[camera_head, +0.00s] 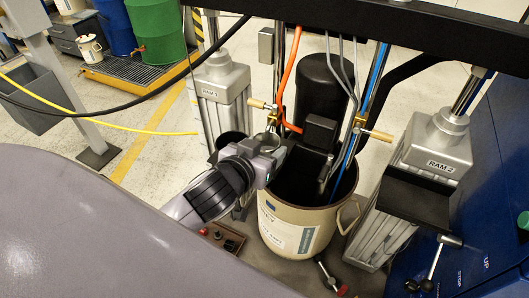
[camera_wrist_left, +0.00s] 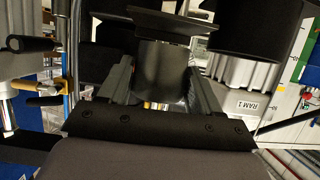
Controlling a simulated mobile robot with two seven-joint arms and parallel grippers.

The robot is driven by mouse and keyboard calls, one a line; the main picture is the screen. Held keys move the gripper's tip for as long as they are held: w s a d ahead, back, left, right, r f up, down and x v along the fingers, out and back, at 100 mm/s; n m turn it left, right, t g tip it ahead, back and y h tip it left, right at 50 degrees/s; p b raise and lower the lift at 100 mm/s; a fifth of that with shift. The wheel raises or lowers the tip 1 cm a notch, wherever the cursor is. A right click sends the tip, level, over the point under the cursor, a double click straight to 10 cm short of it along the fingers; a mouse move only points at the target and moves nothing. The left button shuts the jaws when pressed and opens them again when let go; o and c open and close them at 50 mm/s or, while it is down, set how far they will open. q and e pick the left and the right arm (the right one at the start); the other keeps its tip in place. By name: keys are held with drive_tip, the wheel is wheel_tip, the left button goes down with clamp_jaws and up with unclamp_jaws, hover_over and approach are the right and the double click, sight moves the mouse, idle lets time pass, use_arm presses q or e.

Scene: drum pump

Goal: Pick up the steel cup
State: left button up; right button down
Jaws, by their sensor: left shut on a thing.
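My left gripper (camera_head: 272,152) reaches in from the left in the head view, beside the near left rim of the beige drum. It is shut on the steel cup (camera_head: 266,138), whose grey rim shows just above the fingers. In the left wrist view the cup (camera_wrist_left: 163,68) is a dark, shaded cylinder between the two fingers of the gripper (camera_wrist_left: 160,85). Its base is hidden, so I cannot tell whether it touches anything below. My right gripper is in neither view.
The beige drum (camera_head: 290,232) stands between the RAM 1 post (camera_head: 222,85) and the RAM 2 post (camera_head: 435,150). Hoses and a black pump (camera_head: 320,85) hang over it. A dark round holder (camera_head: 231,138) is left of the cup.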

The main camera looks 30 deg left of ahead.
use_arm(q)
drive_tip(key=s+a+p, duration=0.1)
drive_tip(key=s+a, duration=0.2)
drive_tip(key=s, duration=0.5)
drive_tip(key=s+a+p, duration=0.1)
drive_tip(key=s+a, duration=0.2)
drive_tip(key=s, duration=0.5)
drive_tip(key=shift+s+p, duration=0.4)
